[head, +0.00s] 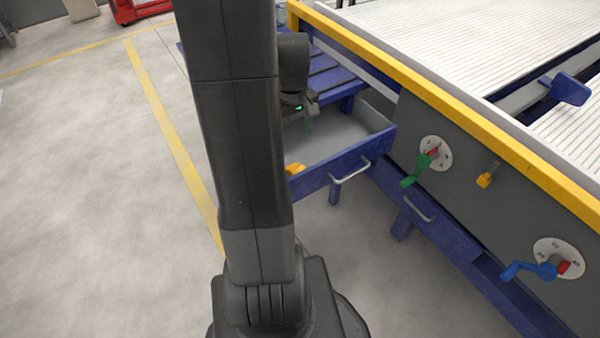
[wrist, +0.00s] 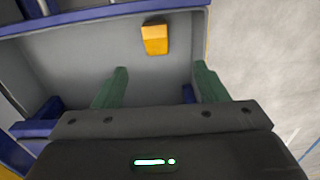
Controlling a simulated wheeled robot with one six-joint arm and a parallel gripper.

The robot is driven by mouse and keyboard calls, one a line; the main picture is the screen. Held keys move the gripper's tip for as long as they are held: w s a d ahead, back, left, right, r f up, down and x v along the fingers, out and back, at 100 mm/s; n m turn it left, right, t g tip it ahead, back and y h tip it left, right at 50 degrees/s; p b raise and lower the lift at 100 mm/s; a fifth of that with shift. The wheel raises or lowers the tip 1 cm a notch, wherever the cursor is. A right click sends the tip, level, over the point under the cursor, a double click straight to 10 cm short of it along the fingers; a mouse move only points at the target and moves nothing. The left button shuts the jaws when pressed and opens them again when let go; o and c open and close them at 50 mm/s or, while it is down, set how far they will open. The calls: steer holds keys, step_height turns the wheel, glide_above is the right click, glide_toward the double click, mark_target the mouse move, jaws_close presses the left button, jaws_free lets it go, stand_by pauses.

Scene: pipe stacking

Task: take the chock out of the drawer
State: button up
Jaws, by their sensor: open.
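The chock is a small yellow-orange block (wrist: 155,39) lying in the open drawer (wrist: 90,52), near one wall and corner. In the head view the chock (head: 295,169) shows at the drawer's front left, partly hidden by my arm. The drawer (head: 343,164) is blue outside with a grey floor and a metal handle. My gripper (wrist: 160,80) is open and empty, its two green fingers apart. It is over the drawer, apart from the chock, which lies beyond the fingertips in the wrist view. In the head view my gripper (head: 309,122) is mostly hidden behind my arm.
A blue slatted frame (head: 335,80) stands behind the drawer. To the right, a grey panel holds a green lever (head: 415,170) and a blue lever (head: 528,270). A closed lower drawer has a handle (head: 418,208). Floor to the left is clear.

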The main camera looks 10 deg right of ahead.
mark_target(296, 167)
steer(key=f, duration=0.3)
steer(key=f+b, duration=0.1)
steer(key=f, duration=0.2)
steer(key=w+f+b, duration=0.1)
steer(key=f, duration=0.3)
steer(key=shift+d, duration=0.3)
steer(key=f, duration=0.1)
steer(key=f+b, duration=0.1)
steer(key=f, duration=0.1)
steer(key=f+b, duration=0.1)
steer(key=f, duration=0.1)
steer(key=shift+s, duration=0.25)
steer(key=c, duration=1.1)
